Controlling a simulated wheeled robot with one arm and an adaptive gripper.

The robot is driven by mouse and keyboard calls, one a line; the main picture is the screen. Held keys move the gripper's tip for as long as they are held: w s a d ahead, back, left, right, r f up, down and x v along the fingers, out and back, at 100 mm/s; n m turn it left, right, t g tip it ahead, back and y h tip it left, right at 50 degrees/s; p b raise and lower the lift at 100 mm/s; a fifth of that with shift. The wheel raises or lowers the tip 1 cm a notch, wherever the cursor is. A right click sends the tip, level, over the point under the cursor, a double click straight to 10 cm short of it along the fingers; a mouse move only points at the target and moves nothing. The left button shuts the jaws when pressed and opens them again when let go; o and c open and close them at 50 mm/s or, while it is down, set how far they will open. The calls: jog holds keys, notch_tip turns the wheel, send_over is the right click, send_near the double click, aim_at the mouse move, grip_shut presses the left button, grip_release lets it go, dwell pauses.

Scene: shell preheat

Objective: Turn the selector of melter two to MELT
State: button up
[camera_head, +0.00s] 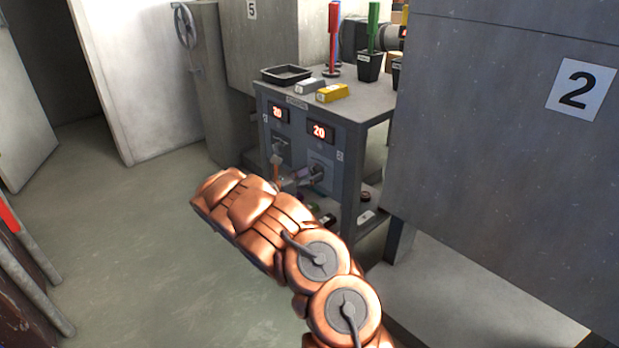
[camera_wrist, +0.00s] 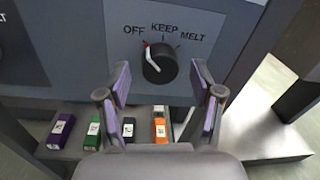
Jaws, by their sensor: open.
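The selector knob (camera_wrist: 158,64) is a dark round knob on the grey panel, with OFF, KEEP and MELT printed around its top. Its white and red pointer mark is at the upper left, towards OFF. My gripper (camera_wrist: 160,72) is open, with one finger to the left and one to the right of the knob in the wrist view; contact cannot be told. In the head view the melter cabinet (camera_head: 298,150) has two panels, and the right one, marked 2, has a display (camera_head: 320,131) reading 20. My gripper (camera_head: 305,180) is at that panel, partly hidden by my arm.
The left display (camera_head: 281,112) also reads 20. A black tray (camera_head: 286,75), a grey bar and a yellow bar (camera_head: 332,93) lie on the cabinet top. Several coloured blocks lie on the shelf below. A large grey cabinet (camera_head: 490,130) marked 2 stands close on the right.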

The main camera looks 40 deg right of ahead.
jog(key=c, duration=1.2)
jog(key=shift+o, duration=0.2)
jog(key=shift+m, duration=0.3)
jog(key=m+b, duration=0.2)
jog(key=m, duration=0.2)
jog(key=m+b, duration=0.3)
jog(key=m, duration=0.1)
jog(key=shift+s+m+y+b, duration=0.1)
jog(key=shift+m+y+b, duration=0.2)
jog(key=shift+m+b, duration=0.1)
jog(key=m+b, duration=0.4)
jog(key=shift+f+t, duration=0.1)
jog(key=shift+t, duration=0.2)
jog(key=m+b, duration=0.3)
jog(key=shift+m+t+b, duration=0.3)
jog(key=shift+r, duration=0.2)
